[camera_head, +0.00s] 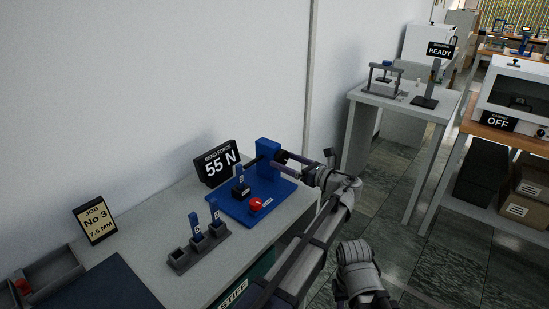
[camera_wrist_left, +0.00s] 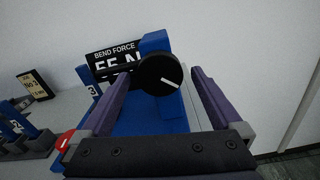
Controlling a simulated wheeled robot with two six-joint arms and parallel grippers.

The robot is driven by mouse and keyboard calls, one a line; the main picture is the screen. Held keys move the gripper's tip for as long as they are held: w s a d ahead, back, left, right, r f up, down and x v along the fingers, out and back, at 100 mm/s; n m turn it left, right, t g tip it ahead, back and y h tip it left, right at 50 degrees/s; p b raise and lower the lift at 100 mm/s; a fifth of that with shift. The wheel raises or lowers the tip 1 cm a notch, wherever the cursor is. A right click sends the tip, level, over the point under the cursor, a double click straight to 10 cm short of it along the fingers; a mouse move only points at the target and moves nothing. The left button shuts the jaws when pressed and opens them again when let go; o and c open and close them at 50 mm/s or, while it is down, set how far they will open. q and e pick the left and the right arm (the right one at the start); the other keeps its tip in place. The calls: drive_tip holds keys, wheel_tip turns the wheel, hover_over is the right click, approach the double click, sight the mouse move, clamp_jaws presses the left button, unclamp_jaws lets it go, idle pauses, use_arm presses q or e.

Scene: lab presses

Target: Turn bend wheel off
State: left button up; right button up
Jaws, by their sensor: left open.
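The bend wheel (camera_wrist_left: 158,76) is a round black knob with a white mark pointing right and slightly down, in the left wrist view. It sits on the front of the blue upright block (camera_head: 267,149) of the press. My left gripper (camera_head: 282,163) is open, its purple fingers on either side of the wheel in the left wrist view; I cannot tell whether they touch it. In the head view the gripper largely hides the wheel. The black display (camera_head: 217,164) behind reads "BEND FORCE 55 N".
The blue press base (camera_head: 283,188) carries a red button (camera_head: 256,204) and a black block with a blue tab. A grey holder (camera_head: 199,247) with blue-tabbed pieces and a job sign (camera_head: 95,220) stand on the grey table. A white wall rises close behind.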

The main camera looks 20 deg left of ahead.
use_arm(q)
drive_tip(key=shift+w+a, duration=0.1)
drive_tip(key=shift+a, duration=0.2)
drive_tip(key=shift+d, duration=0.1)
